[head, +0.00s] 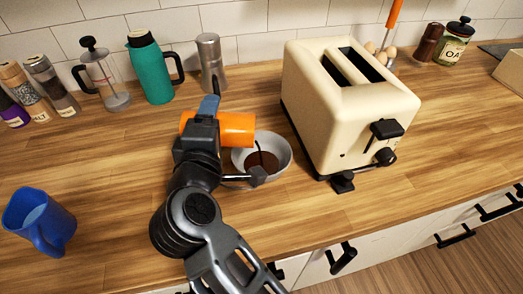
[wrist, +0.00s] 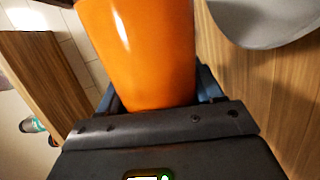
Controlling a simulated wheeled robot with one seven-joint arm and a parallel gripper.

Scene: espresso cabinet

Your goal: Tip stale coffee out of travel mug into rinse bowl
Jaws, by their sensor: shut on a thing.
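The orange travel mug (head: 234,129) lies tipped on its side in the head view, its right end over the rinse bowl's left rim. My gripper (head: 207,117) is shut around the mug, with a blue finger showing above it. The rinse bowl (head: 286,157) is pale grey and stands on the counter, with dark brown liquid in it. A thin dark line runs from near the mug's right end down to the liquid. In the wrist view the mug (wrist: 145,50) fills the space between the fingers, and the bowl (wrist: 265,25) shows at the top right. The mug's mouth is hidden.
A cream toaster (head: 345,105) stands close to the bowl's right. Behind are a teal jug (head: 152,70), a steel grinder (head: 211,62) and a French press (head: 104,80). A blue mug (head: 40,220) stands at left. The counter between is clear.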

